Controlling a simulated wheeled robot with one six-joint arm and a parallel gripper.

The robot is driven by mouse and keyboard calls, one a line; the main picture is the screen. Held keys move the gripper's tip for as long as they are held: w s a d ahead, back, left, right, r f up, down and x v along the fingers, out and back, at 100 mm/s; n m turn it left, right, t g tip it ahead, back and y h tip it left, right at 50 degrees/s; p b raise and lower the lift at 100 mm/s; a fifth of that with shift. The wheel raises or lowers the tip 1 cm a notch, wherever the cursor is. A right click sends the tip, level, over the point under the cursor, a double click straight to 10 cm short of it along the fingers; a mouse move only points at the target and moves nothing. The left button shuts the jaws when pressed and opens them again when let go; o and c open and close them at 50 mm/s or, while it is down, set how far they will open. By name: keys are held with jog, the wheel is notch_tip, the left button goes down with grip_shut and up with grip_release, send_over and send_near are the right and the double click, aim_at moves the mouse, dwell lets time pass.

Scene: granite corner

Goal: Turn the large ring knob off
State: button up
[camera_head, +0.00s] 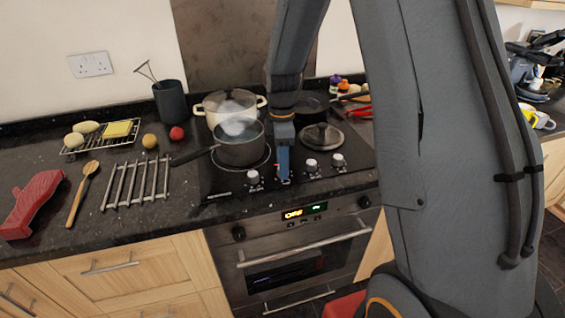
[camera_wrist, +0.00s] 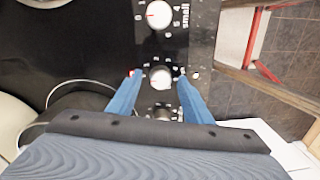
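A row of several white-topped knobs runs along the front edge of the black hob (camera_head: 222,182). In the wrist view, one knob (camera_wrist: 160,77) sits between the two blue fingertips of my gripper (camera_wrist: 160,74), with a small gap on each side. Another knob (camera_wrist: 158,14), with "small" printed beside it, is beyond it, and a third (camera_wrist: 162,112) is nearer, partly hidden. I cannot read which knob is the large ring's. In the head view, my gripper (camera_head: 284,176) points down over the knob row and hides the knob under it. It is open.
A dark saucepan (camera_head: 240,147) with vapour above it stands on the hob near my gripper, its handle pointing left. A white pot (camera_head: 214,104) is behind it, and a lid (camera_head: 321,136) lies right. The oven handle (camera_head: 303,249) is below the front edge.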

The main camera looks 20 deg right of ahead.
jog(key=shift+d, duration=0.1)
jog(key=shift+w+r+b, duration=0.2)
jog(key=shift+r+b, duration=0.95)
jog(key=shift+r, duration=2.75)
